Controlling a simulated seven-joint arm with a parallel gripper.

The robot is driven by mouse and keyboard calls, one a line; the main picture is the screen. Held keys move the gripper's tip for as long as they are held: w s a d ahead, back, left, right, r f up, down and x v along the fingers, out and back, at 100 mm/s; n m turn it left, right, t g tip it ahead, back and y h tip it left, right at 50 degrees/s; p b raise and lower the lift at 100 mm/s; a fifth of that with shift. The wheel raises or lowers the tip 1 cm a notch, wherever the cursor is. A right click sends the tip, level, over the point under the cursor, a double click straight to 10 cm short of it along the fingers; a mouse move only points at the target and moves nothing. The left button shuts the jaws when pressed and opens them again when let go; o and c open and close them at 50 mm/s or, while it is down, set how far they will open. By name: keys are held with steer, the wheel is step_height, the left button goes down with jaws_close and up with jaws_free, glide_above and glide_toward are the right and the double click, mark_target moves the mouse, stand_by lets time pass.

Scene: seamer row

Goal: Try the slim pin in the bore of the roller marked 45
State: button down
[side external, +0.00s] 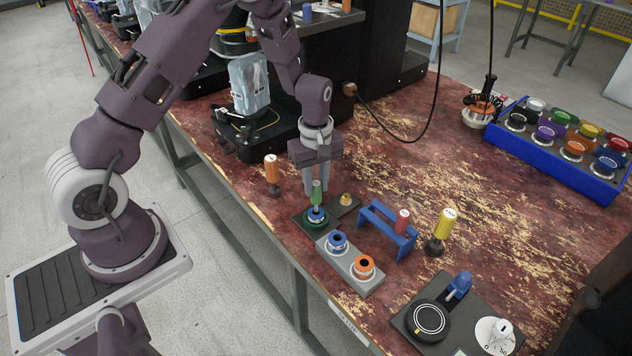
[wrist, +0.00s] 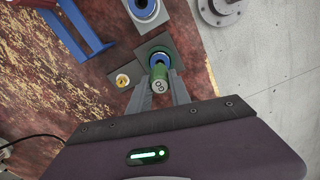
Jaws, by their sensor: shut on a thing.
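My gripper (side external: 317,187) is shut on a green-handled pin (side external: 317,195), held upright. Its top face, with a dark mark, shows between the fingers in the wrist view (wrist: 159,86). Directly below it a blue-ringed roller (side external: 316,215) sits in a dark green seat on a dark plate (side external: 299,218); in the wrist view the roller (wrist: 159,58) is partly hidden by the pin. The pin's thin shank reaches down to the bore; I cannot tell whether its tip is inside. The number on the roller is not readable.
A grey block (side external: 350,262) beside the plate holds a blue and an orange roller. Yellow (side external: 445,222) and orange (side external: 272,168) handled pins stand in bases. A dial fixture (side external: 432,320) is at front; a blue tray (side external: 545,165) holds several rollers.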

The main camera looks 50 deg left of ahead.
steer(key=shift+f, duration=1.5)
stand_by(1.2)
stand_by(0.8)
steer(key=shift+r, duration=2.5)
steer(key=shift+w, duration=0.1)
